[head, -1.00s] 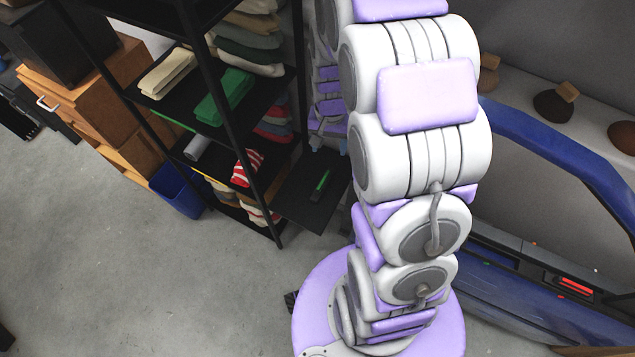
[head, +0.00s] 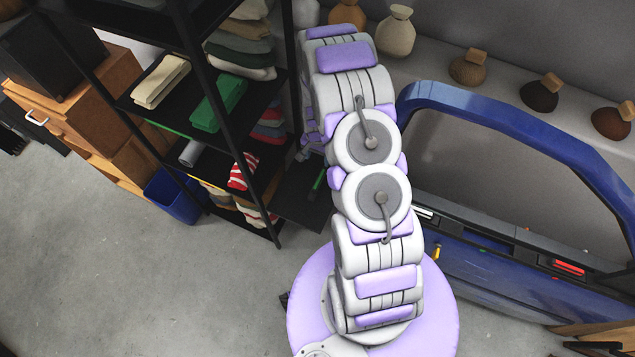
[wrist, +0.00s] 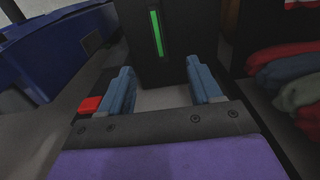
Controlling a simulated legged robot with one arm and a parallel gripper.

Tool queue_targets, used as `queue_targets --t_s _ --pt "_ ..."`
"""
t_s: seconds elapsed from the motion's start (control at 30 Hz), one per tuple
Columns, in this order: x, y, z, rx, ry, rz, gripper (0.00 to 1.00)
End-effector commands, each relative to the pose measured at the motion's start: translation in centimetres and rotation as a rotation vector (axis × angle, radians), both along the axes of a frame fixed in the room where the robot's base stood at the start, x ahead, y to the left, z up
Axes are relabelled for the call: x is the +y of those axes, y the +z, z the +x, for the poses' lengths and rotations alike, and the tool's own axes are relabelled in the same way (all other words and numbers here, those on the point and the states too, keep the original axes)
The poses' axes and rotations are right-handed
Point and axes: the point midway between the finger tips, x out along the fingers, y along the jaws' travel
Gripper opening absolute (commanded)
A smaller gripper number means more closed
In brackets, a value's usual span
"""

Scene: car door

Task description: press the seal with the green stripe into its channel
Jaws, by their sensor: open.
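A bright green bar (wrist: 157,33) lies on a dark flat piece (wrist: 180,60) ahead of my gripper in the wrist view. The green bar also shows in the head view (head: 318,178), beside my arm at the shelf's right side. I cannot tell where the seal's body ends and the dark piece begins. My gripper (wrist: 163,80) is open, its two blue-grey fingers apart with nothing between them. The green bar is beyond the fingertips, not touched. The blue car door (head: 480,275) stands at right in the head view; its channel is not clear. My arm hides my gripper there.
A black shelf (head: 185,60) with folded cloths stands left of my arm. A blue bin (head: 172,197) is beside it. A red piece (head: 569,267) lies on the door. Several jars line the back ledge. The grey floor (head: 150,290) at the left front is clear.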

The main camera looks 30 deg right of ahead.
Motion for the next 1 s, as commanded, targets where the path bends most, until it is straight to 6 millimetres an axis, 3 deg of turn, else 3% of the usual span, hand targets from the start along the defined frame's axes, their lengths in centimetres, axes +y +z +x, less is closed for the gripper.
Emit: queue_targets --t_s 0.7,1.0 --pt "0.0 -11.0 -0.1 0.003 0.000 0.001 0.64" --pt "-0.2 -12.7 -0.1 0.003 0.000 0.000 0.64"
